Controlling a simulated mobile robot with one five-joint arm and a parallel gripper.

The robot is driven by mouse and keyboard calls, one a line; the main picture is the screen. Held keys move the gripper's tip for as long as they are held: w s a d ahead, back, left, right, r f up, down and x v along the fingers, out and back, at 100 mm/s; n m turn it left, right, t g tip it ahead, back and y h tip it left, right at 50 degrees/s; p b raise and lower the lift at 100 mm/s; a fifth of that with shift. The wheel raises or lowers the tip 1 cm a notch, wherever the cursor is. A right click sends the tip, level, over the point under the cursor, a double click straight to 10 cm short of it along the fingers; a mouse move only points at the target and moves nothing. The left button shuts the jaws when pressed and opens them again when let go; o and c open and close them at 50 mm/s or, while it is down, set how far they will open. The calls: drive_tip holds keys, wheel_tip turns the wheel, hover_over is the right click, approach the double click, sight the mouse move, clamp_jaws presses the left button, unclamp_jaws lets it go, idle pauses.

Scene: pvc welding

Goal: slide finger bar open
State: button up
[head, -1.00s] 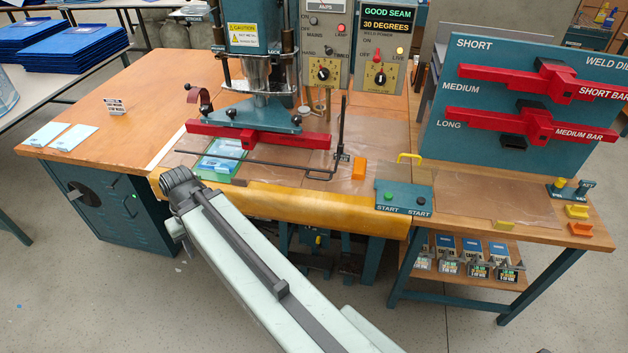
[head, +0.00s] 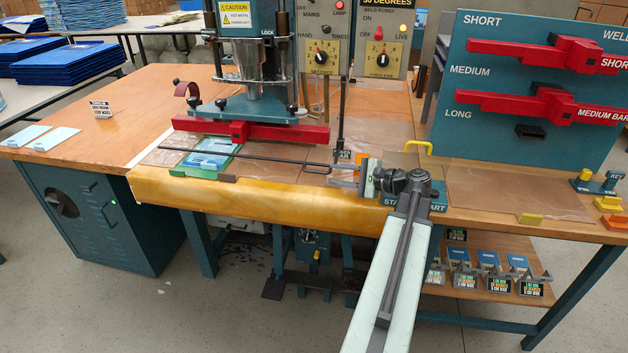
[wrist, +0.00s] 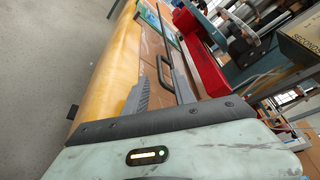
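The finger bar (head: 250,157) is a long thin black rod across the front of the press, below the red bar, with a looped black handle (head: 317,169) at its right end. My gripper (head: 340,175) is to the right of the handle, low over the table's front edge, pointing left. In the wrist view its two grey fingers (wrist: 154,76) are apart with nothing seen held between them. Contact with the bar cannot be told.
The press's red weld bar (head: 250,132) is behind the finger bar. A green-framed blue piece (head: 208,158) lies under the rod. An orange block (head: 371,160) is close behind my gripper. The start-button box (head: 432,196) is partly hidden by my arm. A yellow handle (head: 424,146) stands to the right.

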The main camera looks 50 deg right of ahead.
sight(315, 171)
drive_tip(key=b+x, duration=0.1)
drive_tip(key=x, duration=0.7)
drive_tip(key=shift+b, duration=0.35)
clamp_jaws()
drive_tip(key=shift+s+a+f, duration=0.1)
drive_tip(key=shift+a+f, duration=0.05)
idle(0.7)
